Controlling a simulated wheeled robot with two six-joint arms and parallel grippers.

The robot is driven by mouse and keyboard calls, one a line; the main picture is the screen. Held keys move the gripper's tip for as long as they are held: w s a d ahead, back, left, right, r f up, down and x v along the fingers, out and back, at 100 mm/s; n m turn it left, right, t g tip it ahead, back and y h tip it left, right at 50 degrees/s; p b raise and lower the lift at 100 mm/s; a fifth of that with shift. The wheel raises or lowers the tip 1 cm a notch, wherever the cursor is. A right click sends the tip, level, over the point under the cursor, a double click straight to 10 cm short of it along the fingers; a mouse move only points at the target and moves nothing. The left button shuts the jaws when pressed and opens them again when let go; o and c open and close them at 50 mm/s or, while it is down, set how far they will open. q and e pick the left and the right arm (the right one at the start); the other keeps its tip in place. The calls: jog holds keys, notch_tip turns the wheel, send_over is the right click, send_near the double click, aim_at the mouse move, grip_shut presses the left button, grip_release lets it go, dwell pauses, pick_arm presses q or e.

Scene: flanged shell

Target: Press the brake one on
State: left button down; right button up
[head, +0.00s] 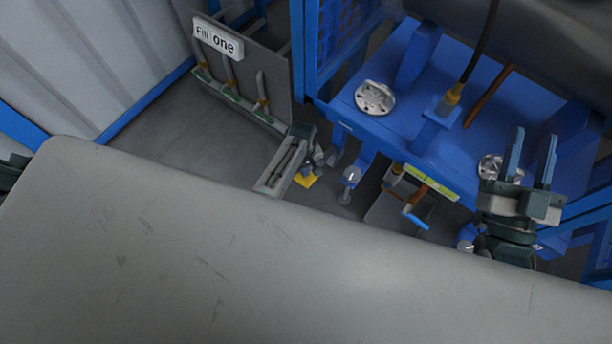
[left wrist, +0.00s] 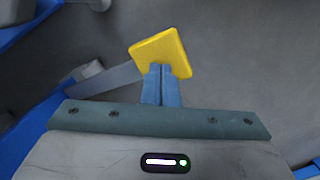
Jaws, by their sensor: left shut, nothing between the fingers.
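A small yellow square plate (head: 307,181), which looks like the brake pedal, sits low beside the blue frame in the head view. In the left wrist view the yellow plate (left wrist: 172,47) lies tilted right at my fingertips, on the end of a grey bar. My left gripper (left wrist: 160,69) is shut and empty, its blue fingertips overlapping the plate's lower edge; I cannot tell whether they touch it. In the head view my left gripper (head: 317,165) is small and partly hidden near the plate. My right gripper (head: 532,152) is open and empty in front of the blue frame.
A panel with a sign reading "Fill one" (head: 218,39) and several pipes stands at the upper left. The blue frame (head: 400,120) carries round metal flanges (head: 375,97). A blue-handled lever (head: 414,221) is near a yellow-green label (head: 431,183). Grey floor (head: 180,130) is clear at left.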

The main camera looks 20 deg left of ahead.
pick_arm(q)
jog(key=shift+f+b, duration=1.4)
jog(key=shift+f, duration=0.85)
jog(key=shift+r, duration=0.1)
jog(key=shift+w+a+r, duration=0.15)
jog(key=shift+w+a, duration=0.1)
jog(key=shift+w, duration=0.05)
jog(key=shift+w+a+r+p, duration=0.3)
jog(key=shift+w+a+p, duration=0.1)
jog(key=shift+w+a, duration=0.45)
jog(key=shift+d+r, duration=0.1)
